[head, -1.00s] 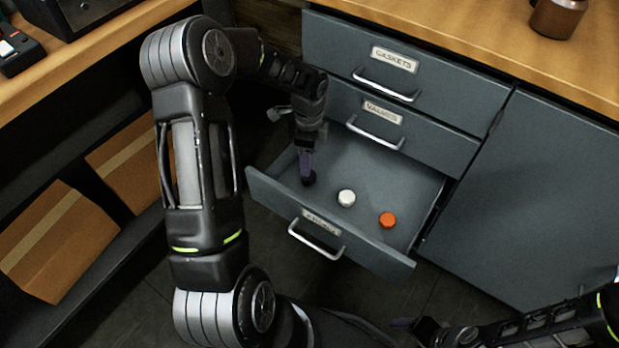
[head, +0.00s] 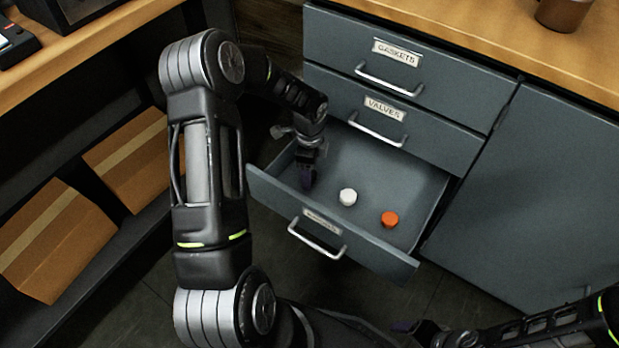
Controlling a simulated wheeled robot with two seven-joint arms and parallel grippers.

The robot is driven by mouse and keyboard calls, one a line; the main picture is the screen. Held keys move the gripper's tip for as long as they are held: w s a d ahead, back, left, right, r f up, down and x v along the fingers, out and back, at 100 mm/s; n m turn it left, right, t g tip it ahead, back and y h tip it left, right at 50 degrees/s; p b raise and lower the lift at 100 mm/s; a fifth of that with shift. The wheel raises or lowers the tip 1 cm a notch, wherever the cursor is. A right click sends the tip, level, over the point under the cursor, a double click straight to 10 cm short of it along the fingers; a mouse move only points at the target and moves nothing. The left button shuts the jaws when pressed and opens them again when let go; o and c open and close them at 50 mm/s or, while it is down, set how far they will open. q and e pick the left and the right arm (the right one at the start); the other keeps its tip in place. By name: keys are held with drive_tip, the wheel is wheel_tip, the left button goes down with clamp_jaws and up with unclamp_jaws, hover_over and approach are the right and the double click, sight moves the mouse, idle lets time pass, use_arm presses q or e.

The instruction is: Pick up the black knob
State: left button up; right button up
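The bottom drawer (head: 264,186) is pulled open. My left gripper (head: 306,180) reaches down into its left part, fingers pointing down near the drawer floor. The black knob cannot be made out apart from the dark fingertips; it seems hidden at or behind them. Whether the fingers are open or shut on it does not show. A white knob (head: 348,197) and an orange knob (head: 389,219) lie in the drawer to the right of the gripper. My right gripper (head: 404,326) is at the bottom edge, outside the drawer, its finger state unclear.
Above the open drawer are the closed valves drawer (head: 430,143) and gaskets drawer (head: 450,85). A wooden counter (head: 480,40) tops the cabinet, with a brown cup (head: 563,14) on it. Cardboard boxes (head: 55,240) sit on a shelf at left.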

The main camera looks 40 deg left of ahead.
use_arm(q)
drive_tip(key=shift+f, duration=0.3)
idle(0.4)
clamp_jaws()
idle(0.5)
drive_tip(key=shift+r, duration=0.15)
wheel_tip(320, 180, up, 10)
drive_tip(key=p, duration=0.2)
drive_tip(key=shift+p, duration=0.3)
idle(0.4)
